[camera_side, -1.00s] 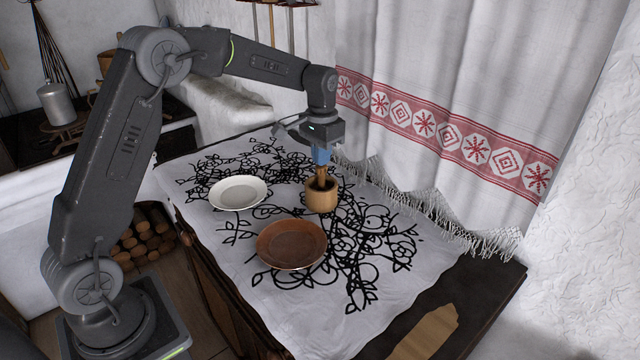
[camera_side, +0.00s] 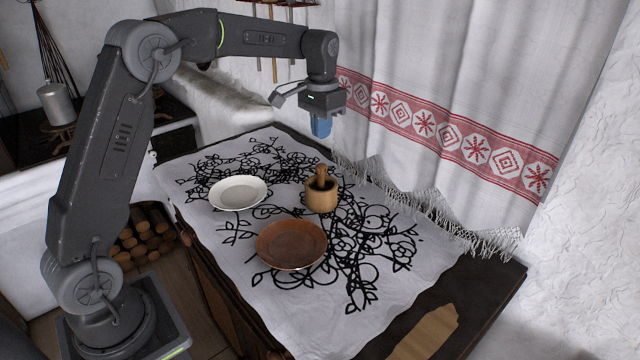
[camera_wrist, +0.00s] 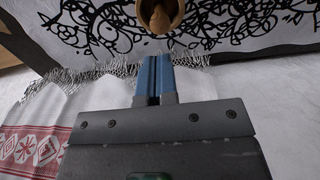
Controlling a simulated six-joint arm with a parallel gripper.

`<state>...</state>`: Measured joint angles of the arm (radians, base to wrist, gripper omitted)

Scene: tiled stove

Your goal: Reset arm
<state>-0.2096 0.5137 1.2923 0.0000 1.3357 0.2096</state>
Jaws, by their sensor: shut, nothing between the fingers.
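My gripper (camera_side: 320,128) is raised above the table, with its blue fingers together and nothing between them. In the wrist view the blue fingers (camera_wrist: 154,78) lie side by side. A wooden mortar (camera_side: 322,197) stands upright on the cloth below my gripper, clear of it. A wooden pestle (camera_side: 321,177) leans inside the mortar. In the wrist view the mortar (camera_wrist: 176,8) shows at the top edge, partly cut off, with the pestle (camera_wrist: 160,20) in it.
A white plate (camera_side: 238,193) and a brown plate (camera_side: 291,244) lie on the patterned cloth (camera_side: 330,325). A wooden board (camera_side: 427,335) lies at the table's front right. A fringed curtain (camera_side: 430,100) hangs behind the table, close to my gripper.

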